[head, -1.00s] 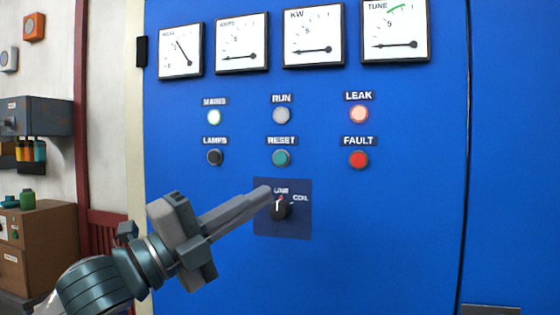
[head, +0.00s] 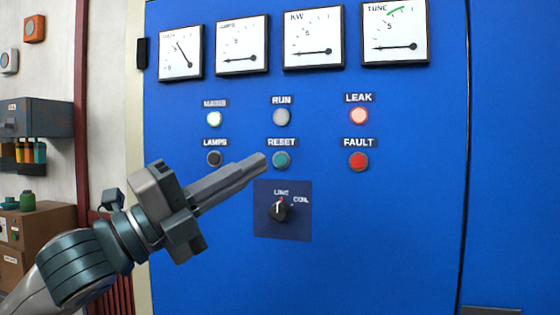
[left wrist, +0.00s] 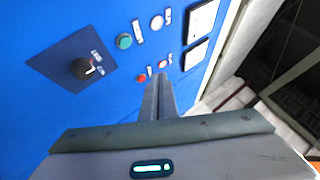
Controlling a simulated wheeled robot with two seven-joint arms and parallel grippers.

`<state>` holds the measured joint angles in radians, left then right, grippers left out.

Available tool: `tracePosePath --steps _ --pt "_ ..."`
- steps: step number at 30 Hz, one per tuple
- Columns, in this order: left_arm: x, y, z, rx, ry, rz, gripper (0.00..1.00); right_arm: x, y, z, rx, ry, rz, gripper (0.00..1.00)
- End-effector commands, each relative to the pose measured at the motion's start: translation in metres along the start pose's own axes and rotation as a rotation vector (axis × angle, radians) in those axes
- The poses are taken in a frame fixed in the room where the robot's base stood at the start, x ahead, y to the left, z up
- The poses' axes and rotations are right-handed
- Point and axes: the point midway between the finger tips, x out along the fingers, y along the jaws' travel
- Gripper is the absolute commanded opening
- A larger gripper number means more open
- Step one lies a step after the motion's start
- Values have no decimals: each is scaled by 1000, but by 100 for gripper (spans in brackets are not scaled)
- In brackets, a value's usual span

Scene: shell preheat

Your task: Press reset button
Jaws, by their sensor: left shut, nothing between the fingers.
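The reset button (head: 281,159) is a round green-teal button under the RESET label on the blue cabinet (head: 400,240). It also shows in the left wrist view (left wrist: 124,41), to the left of the fingertips. My left gripper (head: 260,164) is shut and empty. In the head view its tips are just left of the reset button; I cannot tell the gap to the panel, and no contact is visible. My right gripper is in neither view.
The LINE/COIL rotary switch (head: 278,210) sits below. Several gauges (head: 313,36) line the top. The panel's lower right is bare.

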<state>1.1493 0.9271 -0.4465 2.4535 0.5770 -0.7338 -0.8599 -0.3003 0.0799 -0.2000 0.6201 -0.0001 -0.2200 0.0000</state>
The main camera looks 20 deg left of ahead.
Motion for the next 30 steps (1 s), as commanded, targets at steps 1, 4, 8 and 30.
tracePosePath --steps 1,4,8,30 --pt "2 2 2 -2 0 1 0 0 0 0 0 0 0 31" --pt "8 6 6 -3 -1 2 0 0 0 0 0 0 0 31" --pt "17 13 13 -3 -1 2 0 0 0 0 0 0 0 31" --pt "57 42 42 -1 0 1 0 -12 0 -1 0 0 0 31"
